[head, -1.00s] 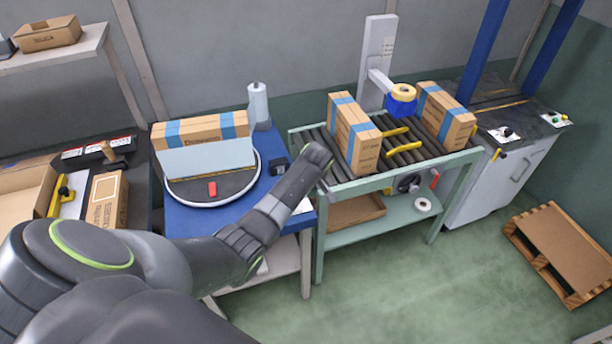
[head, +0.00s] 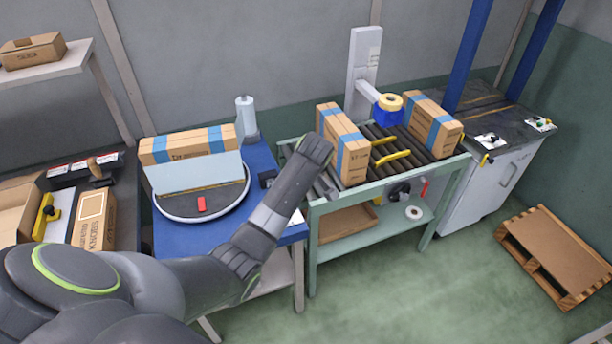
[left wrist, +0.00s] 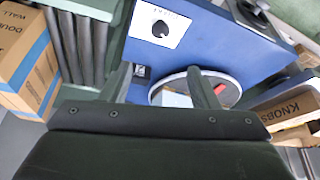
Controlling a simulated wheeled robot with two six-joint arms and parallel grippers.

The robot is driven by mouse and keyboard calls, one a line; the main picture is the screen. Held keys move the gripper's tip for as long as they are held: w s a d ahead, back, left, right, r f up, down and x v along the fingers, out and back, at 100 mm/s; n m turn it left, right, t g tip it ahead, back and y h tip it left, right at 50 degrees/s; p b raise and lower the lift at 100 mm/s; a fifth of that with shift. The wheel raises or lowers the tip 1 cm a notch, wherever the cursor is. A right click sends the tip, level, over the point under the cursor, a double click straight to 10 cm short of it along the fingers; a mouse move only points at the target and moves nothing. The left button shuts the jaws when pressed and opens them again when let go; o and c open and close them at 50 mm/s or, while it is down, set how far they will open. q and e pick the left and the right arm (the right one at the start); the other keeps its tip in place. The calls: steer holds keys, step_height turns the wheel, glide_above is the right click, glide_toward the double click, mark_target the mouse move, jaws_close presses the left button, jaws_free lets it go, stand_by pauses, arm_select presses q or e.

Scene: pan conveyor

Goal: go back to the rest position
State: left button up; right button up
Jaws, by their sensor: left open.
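My left arm reaches in from the lower left in the head view, its wrist end (head: 316,150) over the gap between the blue table and the roller conveyor. The fingers are hidden behind the wrist there. In the left wrist view my left gripper (left wrist: 158,70) is open, its two fingers apart with nothing between them. Beyond them lie the blue table (left wrist: 205,45) and part of the round turntable (left wrist: 234,90). My right gripper is not in view.
Another carton (head: 190,142) stands behind a pale panel on the turntable (head: 200,212). A tape dispenser (head: 388,108) stands behind the conveyor. The floor in front is clear; a pallet (head: 555,255) lies right.

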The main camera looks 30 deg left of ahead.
arm_select(q)
steer(key=s+a+f+m+h+b, duration=0.15)
steer(key=s+f, duration=0.35)
steer(key=f, duration=0.5)
steer(key=s+d+f+m, duration=0.1)
steer(key=s+f+m, duration=0.3)
steer(key=f, duration=0.6)
steer(key=s+a+f+m+b, duration=0.1)
steer(key=s+f, duration=0.6)
steer(key=f, duration=0.4)
steer(key=s+f+m, duration=0.2)
steer(key=s+f, duration=0.3)
steer(key=s, duration=0.6)
steer(key=s+d+f+m+h+b, duration=0.1)
steer(key=s+f, duration=0.5)
steer(key=s, duration=0.6)
steer(key=s+d+f+m, duration=0.1)
steer(key=s+f+m, duration=0.2)
steer(key=s+f, duration=0.3)
steer(key=s, duration=0.5)
steer(key=shift+s+d+g+h, duration=0.2)
steer(key=shift+s+g+h, duration=0.1)
steer(key=shift+g+h, duration=0.1)
steer(key=shift+f, duration=0.1)
